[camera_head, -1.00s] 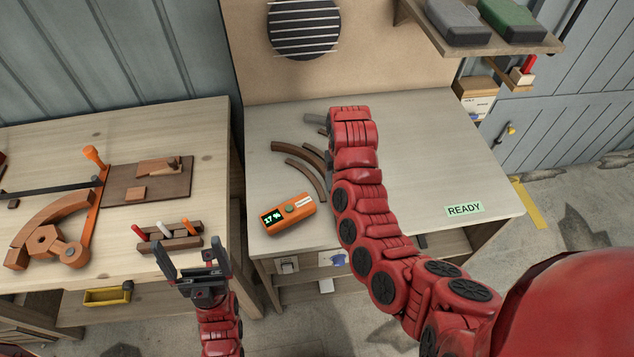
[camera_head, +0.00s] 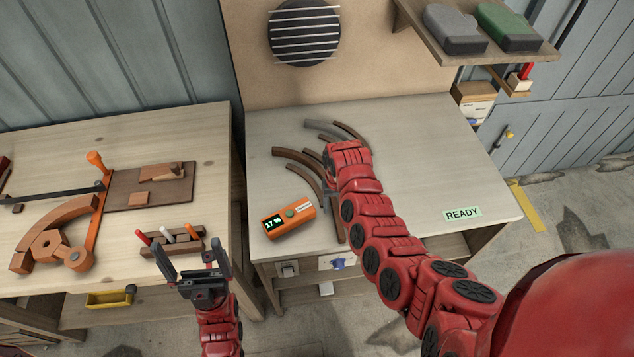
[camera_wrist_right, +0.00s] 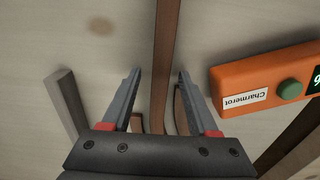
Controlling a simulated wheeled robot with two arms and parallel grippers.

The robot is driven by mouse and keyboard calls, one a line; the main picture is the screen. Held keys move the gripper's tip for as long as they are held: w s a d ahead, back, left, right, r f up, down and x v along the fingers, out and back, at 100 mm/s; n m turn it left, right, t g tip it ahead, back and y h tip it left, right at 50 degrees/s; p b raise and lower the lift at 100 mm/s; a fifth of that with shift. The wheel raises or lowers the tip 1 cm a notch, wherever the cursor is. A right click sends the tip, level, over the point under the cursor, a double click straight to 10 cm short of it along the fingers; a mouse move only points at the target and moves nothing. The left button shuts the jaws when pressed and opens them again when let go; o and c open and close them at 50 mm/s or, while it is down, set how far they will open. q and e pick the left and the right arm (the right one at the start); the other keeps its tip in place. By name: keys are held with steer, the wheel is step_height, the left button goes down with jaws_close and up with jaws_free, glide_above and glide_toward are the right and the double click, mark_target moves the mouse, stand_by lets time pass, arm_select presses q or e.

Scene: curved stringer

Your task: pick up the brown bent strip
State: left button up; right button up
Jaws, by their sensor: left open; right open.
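Several bent strips lie on the right-hand bench. In the head view, a brown strip (camera_head: 290,154) and a second brown strip (camera_head: 307,177) are left of my right arm; a grey strip (camera_head: 328,129) and another brown strip (camera_head: 353,131) are behind it. In the right wrist view, a brown strip (camera_wrist_right: 166,50) runs lengthwise between the fingers of my right gripper (camera_wrist_right: 159,76), which is open with gaps at the tips. A short brown piece shows by the right finger. The right gripper is largely hidden by its arm in the head view. My left gripper (camera_head: 188,250) is open and empty.
An orange meter (camera_head: 288,215) lies close by; it also shows in the wrist view (camera_wrist_right: 265,80). A grey bar (camera_wrist_right: 68,100) is left of the fingers. The left bench (camera_head: 60,150) holds an orange fixture and wooden blocks. The right bench's right side is clear except for a READY label (camera_head: 463,213).

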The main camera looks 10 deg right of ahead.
jaws_close()
stand_by(0.3)
stand_by(1.1)
